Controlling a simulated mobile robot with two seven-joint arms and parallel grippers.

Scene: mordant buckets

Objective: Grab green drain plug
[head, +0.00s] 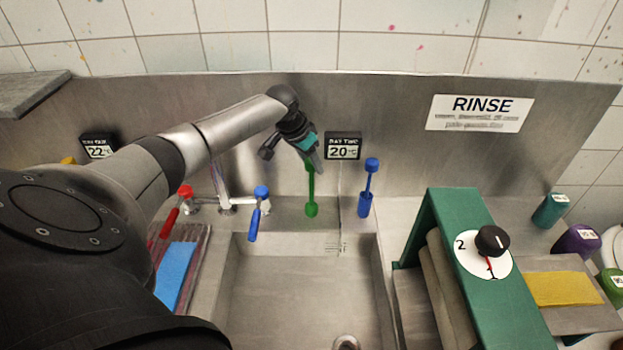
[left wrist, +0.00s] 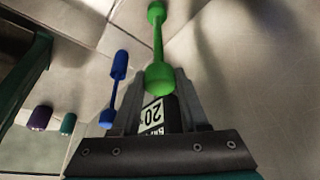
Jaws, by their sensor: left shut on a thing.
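The green drain plug (head: 311,209) stands upright at the back ledge of the sink, its stem rising to my left gripper (head: 313,158). In the left wrist view the plug (left wrist: 158,45) has its near knob between the fingers of my left gripper (left wrist: 160,82), which is shut on it. The far end of the plug points away from the gripper. I cannot tell whether its lower end touches the ledge. My right gripper is in neither view.
A blue plug-like piece (head: 365,203) stands just right of the green plug. A tap with red (head: 170,222) and blue (head: 254,224) levers is to the left. The sink basin (head: 290,290) is in front. A green stand with a dial (head: 483,254) is at right.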

